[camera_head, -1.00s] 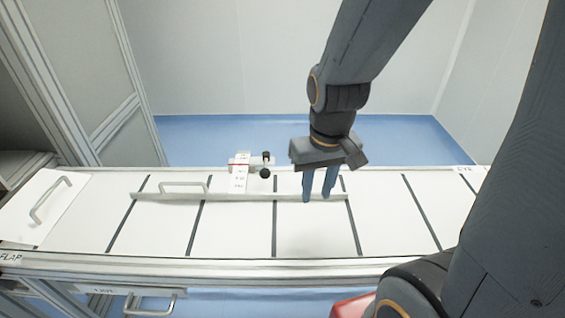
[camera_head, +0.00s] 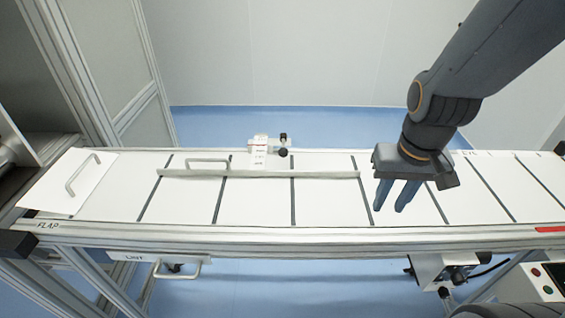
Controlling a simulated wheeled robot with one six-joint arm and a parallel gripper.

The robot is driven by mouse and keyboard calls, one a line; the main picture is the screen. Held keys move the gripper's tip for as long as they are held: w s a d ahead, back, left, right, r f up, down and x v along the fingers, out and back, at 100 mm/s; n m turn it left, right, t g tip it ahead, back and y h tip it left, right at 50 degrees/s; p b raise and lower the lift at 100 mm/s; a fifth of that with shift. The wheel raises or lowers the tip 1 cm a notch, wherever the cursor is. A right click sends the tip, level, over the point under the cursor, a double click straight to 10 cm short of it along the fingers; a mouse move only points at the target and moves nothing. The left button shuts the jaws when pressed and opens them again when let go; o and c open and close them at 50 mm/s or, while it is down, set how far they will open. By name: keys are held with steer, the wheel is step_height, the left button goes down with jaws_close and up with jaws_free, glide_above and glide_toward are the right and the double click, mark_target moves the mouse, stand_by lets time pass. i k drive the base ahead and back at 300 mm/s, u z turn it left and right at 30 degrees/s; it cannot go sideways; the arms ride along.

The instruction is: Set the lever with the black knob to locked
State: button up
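A small black knob (camera_head: 283,152) sits at the back rail of the white conveyor table, beside a white labelled block (camera_head: 258,152) with red marking. A short dark piece shows just above the knob. The lettering is too small to read, so I cannot tell the lever's setting. My gripper (camera_head: 391,206) is over the table to the right of the knob, well apart from it. Its two blue-grey fingers point down with a gap between them and hold nothing.
A long thin bar (camera_head: 260,174) with a handle (camera_head: 208,161) lies across the table in front of the knob. A flap (camera_head: 67,184) with a handle is at the left. Dark knobs (camera_head: 443,292) on a unit hang below the front edge. A blue floor lies behind.

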mark_target(282, 152)
steer(key=z, duration=0.05)
steer(key=k, duration=0.35)
steer(key=u, duration=0.45)
steer(key=i, duration=0.7)
steer(key=u, duration=0.3)
